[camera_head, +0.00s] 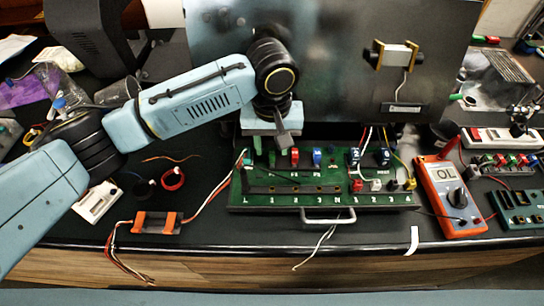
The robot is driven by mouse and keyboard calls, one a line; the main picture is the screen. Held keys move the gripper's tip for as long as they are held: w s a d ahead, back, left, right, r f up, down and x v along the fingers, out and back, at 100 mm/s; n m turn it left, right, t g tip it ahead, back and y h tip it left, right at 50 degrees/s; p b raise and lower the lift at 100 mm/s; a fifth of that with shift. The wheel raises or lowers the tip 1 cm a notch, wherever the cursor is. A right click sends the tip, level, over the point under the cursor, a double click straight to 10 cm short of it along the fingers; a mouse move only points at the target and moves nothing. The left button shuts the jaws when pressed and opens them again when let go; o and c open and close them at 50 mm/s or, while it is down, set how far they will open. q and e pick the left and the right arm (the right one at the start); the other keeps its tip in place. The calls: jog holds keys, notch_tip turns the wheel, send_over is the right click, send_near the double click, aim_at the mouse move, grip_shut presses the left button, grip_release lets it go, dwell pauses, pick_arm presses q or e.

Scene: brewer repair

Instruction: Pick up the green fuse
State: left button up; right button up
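My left gripper (278,134) points down over the back left part of the green fuse board (285,199), from the arm that comes in from the left. A small green piece (257,146) shows just under it, at the left end of the row; it may be the green fuse, but the gripper partly hides it. I cannot tell whether the fingers touch it or how far apart they are. A red fuse (294,157) and a blue fuse (317,157) stand upright to its right. My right gripper is not in view.
An orange multimeter (450,197) lies right of the board. More coloured parts (508,160) sit at the far right. An orange-ended part with wires (156,222) lies left of the board. A metal panel (335,70) stands behind. The board has a front handle (328,219).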

pick_arm(q)
jog(key=shift+f, duration=0.75)
grip_shut()
